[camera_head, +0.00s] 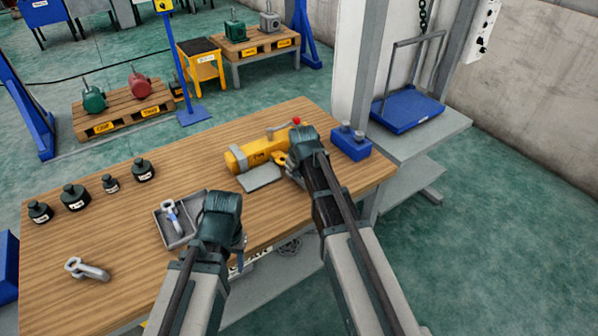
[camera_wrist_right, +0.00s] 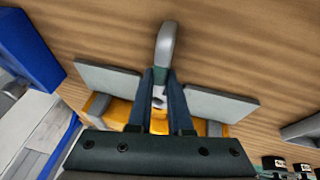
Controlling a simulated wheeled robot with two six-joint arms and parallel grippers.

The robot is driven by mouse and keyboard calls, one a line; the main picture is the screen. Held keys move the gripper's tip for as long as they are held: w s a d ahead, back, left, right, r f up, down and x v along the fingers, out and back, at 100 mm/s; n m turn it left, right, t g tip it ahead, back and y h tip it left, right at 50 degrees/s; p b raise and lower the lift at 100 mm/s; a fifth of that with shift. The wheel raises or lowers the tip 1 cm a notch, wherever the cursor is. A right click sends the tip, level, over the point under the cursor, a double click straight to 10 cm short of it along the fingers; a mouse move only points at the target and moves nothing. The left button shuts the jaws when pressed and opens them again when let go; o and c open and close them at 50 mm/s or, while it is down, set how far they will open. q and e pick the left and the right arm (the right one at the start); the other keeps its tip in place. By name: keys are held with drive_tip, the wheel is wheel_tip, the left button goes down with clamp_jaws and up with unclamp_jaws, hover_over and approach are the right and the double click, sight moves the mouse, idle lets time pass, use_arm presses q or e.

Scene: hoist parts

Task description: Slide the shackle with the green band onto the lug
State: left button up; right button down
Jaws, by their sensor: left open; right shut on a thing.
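My right gripper (camera_head: 292,166) is shut on a grey shackle (camera_wrist_right: 165,48), whose rounded end sticks out between the fingers in the right wrist view. The gripper is at the near right end of the yellow hoist body (camera_head: 250,154). A yellow lug-like piece (camera_head: 279,157) shows just left of the gripper. I cannot tell whether the shackle touches it. My left gripper (camera_head: 238,243) is open near the table's front edge, right of the grey tray, its fingers mostly hidden.
A grey tray (camera_head: 188,239) holds a shackle with a blue band (camera_head: 172,216). Another grey shackle (camera_head: 86,269) lies at front left. Several black weights (camera_head: 75,197) stand at left. A blue block (camera_head: 351,144) stands right of the hoist body. The table's middle left is clear.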

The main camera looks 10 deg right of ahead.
drive_tip(key=shift+w+a, duration=0.1)
drive_tip(key=shift+w, duration=0.15)
drive_tip(key=shift+w+a, duration=0.3)
drive_tip(key=shift+w, duration=0.5)
drive_tip(key=shift+w+a, duration=0.3)
drive_tip(key=shift+w, duration=0.55)
drive_tip(key=shift+w+a, duration=0.3)
drive_tip(key=shift+w, duration=0.5)
drive_tip(key=c, duration=0.8)
unclamp_jaws()
drive_tip(key=shift+o, duration=0.2)
drive_tip(key=shift+r, duration=0.15)
drive_tip(key=p+v, duration=1.2)
drive_tip(key=v, duration=0.1)
drive_tip(key=shift+r+p, duration=0.25)
drive_tip(key=shift+p, duration=0.05)
drive_tip(key=shift+s, duration=0.1)
